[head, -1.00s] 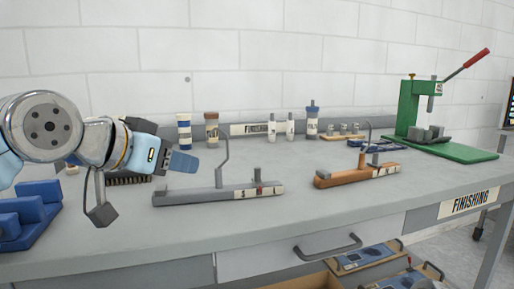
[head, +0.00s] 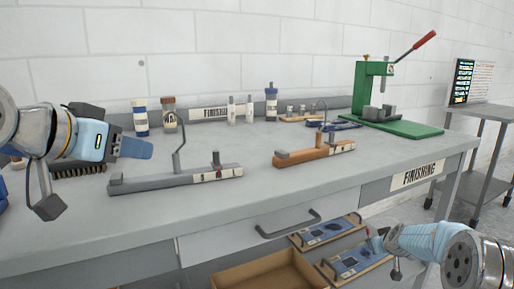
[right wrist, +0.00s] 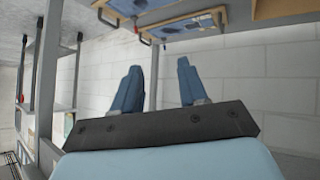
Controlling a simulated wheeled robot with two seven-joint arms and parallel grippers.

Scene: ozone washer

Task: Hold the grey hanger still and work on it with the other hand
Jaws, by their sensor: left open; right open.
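The grey hanger (head: 160,181), a long grey bar with a thin upright hook and a small label, lies on the bench at left centre. My left gripper (head: 145,148) is open and empty, just left of the hook and above the bench, apart from the hanger as far as I can tell. My right gripper (head: 374,241) is low at the right, in front of the bench near the open drawer. In the right wrist view its two blue fingers (right wrist: 160,84) are apart with nothing between them.
An orange hanger (head: 315,153) lies right of the grey one. A green press (head: 375,85) stands at the back right, with bottles (head: 141,118) along the wall. An open drawer (head: 265,272) and blue panels (head: 326,232) sit below the bench front.

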